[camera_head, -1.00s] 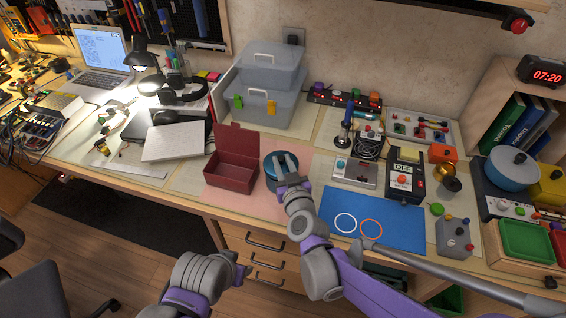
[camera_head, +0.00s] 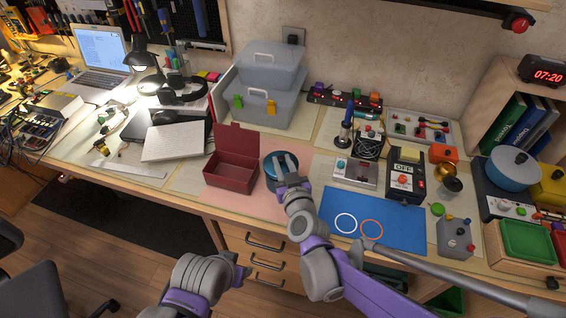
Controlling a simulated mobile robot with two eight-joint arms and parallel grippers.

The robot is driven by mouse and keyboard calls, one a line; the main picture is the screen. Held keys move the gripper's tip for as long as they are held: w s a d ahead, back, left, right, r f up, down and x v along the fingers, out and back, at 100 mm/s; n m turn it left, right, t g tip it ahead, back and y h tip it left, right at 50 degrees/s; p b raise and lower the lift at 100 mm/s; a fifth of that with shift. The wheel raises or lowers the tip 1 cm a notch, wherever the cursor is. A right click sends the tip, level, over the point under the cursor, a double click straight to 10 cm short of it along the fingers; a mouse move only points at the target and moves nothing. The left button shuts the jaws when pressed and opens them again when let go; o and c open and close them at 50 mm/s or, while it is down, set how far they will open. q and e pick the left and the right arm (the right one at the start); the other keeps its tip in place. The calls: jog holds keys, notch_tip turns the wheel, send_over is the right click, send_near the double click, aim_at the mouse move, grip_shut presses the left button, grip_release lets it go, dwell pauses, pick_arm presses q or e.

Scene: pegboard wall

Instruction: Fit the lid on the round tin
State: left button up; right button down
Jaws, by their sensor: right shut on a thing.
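The blue round tin (camera_head: 270,178) stands on the pink mat, just right of the open dark red box. Its lid (camera_head: 271,160) appears as the blue top, partly hidden by my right gripper (camera_head: 286,165). My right gripper reaches over the tin from the front and is shut on the lid at the top. I cannot tell whether the lid sits fully down, as the seam is too small to see. My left gripper (camera_head: 243,270) is low in front of the desk, over the drawers, away from the tin. Its fingers are too unclear to judge.
The dark red box (camera_head: 231,181) with raised lid stands close on the tin's left. A blue mat (camera_head: 390,232) with two rings lies to the right. A grey device (camera_head: 355,173) stands right of the tin, and a grey toolbox (camera_head: 262,103) behind. Pink mat (camera_head: 262,207) is bare in front.

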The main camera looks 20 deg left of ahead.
jog(key=shift+f+b, duration=0.8)
jog(key=shift+f, duration=0.4)
jog(key=c, duration=0.6)
grip_release()
jog(key=shift+s, duration=0.1)
jog(key=p+v, duration=0.1)
jog(key=v, duration=0.9)
jog(key=shift+s+d+p, duration=0.2)
jog(key=shift+s+p, duration=0.1)
jog(key=shift+d, duration=0.1)
